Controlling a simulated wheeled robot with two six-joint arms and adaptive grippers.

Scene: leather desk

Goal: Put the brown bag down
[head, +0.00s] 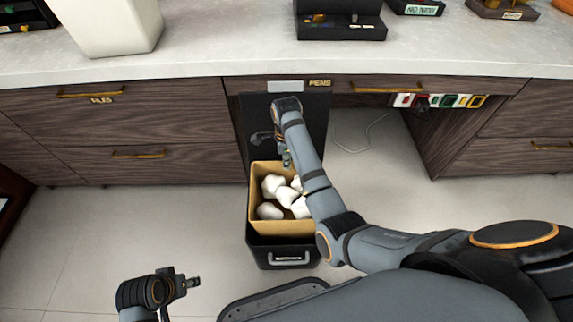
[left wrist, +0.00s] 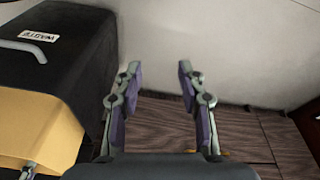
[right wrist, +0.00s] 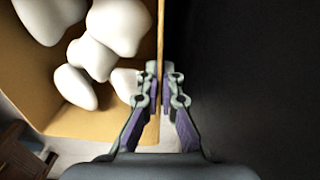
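The brown bag (head: 254,195) is open at the top and holds several white crumpled lumps (head: 273,186). It stands up out of the black waste bin (head: 285,250); I cannot tell how much of it is inside. My right gripper (right wrist: 166,75) is closed on the rim of the brown bag (right wrist: 105,124), on the bag's far side in the head view. My left gripper (head: 194,282) is open and empty, in front of and left of the bin. The left wrist view shows its spread fingers (left wrist: 158,72) beside the bin (left wrist: 75,45) and bag (left wrist: 35,125).
Behind the bin is a wooden cabinet (head: 130,120) with a dark panel (head: 314,125) and a pale countertop (head: 215,55) bearing a white container (head: 110,22) and black trays (head: 340,20). A cable (head: 365,138) lies in the knee space. The tiled floor (head: 150,225) left of the bin is clear.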

